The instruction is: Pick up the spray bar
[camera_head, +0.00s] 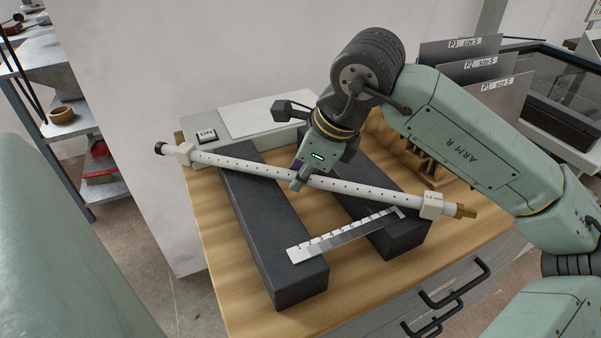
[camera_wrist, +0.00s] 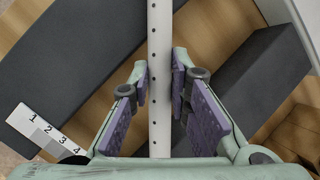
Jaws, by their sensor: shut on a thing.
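The spray bar (camera_head: 233,163) is a long white tube with a row of small holes, white end blocks, a dark cap at its left end and a brass fitting at its right end. It lies slantwise across two dark blocks; whether it touches them or hangs just above, I cannot tell. My gripper (camera_head: 299,181) is shut on the bar near its middle. In the wrist view the purple-padded fingers of my gripper (camera_wrist: 161,78) stand on both sides of the bar (camera_wrist: 160,25). The far side of the grip is hidden in the head view.
The left dark block (camera_head: 262,220) and right dark block (camera_head: 400,236) stand on a wooden bench top (camera_head: 222,265). A numbered scale strip (camera_head: 345,235) spans them. A box with an ON button (camera_head: 207,136) sits behind. Labelled plates (camera_head: 465,48) stand at the back right.

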